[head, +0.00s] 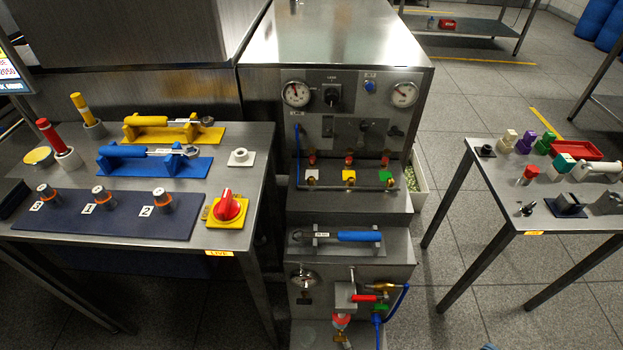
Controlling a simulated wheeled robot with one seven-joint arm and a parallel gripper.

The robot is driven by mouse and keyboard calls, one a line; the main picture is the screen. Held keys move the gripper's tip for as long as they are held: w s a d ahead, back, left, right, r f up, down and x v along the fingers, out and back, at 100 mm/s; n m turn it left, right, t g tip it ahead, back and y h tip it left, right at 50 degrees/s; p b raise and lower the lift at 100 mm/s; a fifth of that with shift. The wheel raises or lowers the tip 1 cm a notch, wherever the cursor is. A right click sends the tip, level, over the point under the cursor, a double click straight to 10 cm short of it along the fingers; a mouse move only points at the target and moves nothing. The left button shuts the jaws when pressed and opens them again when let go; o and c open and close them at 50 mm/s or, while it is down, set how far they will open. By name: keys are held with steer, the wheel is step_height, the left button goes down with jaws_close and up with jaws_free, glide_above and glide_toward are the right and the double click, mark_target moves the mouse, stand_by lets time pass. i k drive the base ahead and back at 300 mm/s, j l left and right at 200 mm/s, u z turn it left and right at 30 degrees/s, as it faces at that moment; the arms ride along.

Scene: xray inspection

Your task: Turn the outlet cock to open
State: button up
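A steel machine (350,130) with gauges stands in the middle. Low on its front, small pipe fittings sit close together: a red lever (366,298), a brass fitting (381,287), a green part (381,308) and a blue part (377,319) by a blue hose (401,302). The red lever lies roughly sideways. I cannot tell for sure which of these is the outlet cock, or whether it is open or closed. My gripper is not in view.
A blue-handled tool (345,237) lies in a holder above the fittings. The right table (500,208) holds small parts and a red tray (576,149).

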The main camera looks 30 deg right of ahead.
mark_target(380, 306)
steer(key=k+l, duration=0.2)
steer(key=k, duration=0.2)
steer(key=k+l+z, duration=0.1)
steer(key=k, duration=0.3)
steer(key=k+l, duration=0.35)
